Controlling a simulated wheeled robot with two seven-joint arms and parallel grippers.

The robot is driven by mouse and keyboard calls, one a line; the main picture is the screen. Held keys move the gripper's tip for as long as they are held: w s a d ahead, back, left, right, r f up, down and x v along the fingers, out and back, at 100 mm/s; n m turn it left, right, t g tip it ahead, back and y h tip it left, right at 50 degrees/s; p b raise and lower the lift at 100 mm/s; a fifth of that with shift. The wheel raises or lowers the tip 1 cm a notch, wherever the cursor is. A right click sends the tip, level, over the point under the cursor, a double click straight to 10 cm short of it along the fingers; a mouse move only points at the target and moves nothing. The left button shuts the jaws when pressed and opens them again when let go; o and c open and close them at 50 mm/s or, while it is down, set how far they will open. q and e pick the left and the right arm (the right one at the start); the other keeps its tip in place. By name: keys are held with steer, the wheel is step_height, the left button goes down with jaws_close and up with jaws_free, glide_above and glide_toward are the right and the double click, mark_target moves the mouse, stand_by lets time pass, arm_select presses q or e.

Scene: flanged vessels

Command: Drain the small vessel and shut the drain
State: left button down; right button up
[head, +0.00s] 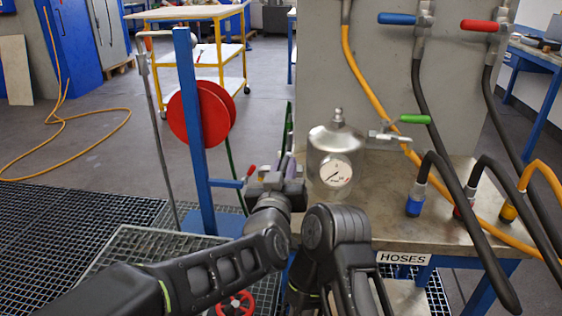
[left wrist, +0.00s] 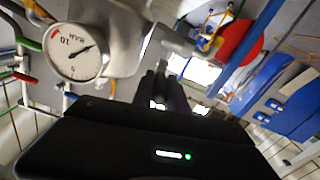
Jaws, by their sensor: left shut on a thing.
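The small vessel (head: 321,145) is a dull metal, domed pot standing on the bench, with a round white gauge (head: 335,172) on its front. In the left wrist view the gauge (left wrist: 75,52) shows large and tilted. A valve with a green lever (head: 414,119) sticks out from the vessel's right side. My left gripper (head: 287,168) is at the vessel's left side, its fingers partly hidden by its own body. In the left wrist view its dark fingers (left wrist: 161,90) are shut on a small metal part, mostly hidden. I cannot tell whether it is the drain lever. My right gripper is out of view.
Hoses hang at the right, below valves with blue (head: 397,18) and red (head: 480,26) levers. A red hose reel (head: 197,115) on a blue post stands left of the vessel. A red handwheel (head: 235,304) is low at the front. Open floor lies at the far left.

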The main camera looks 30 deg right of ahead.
arm_select(q)
steer(key=shift+s+d+r, duration=0.1)
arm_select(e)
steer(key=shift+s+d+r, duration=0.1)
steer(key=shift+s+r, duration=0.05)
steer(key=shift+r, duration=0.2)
arm_select(q)
steer(key=c, duration=1.3)
jaws_free()
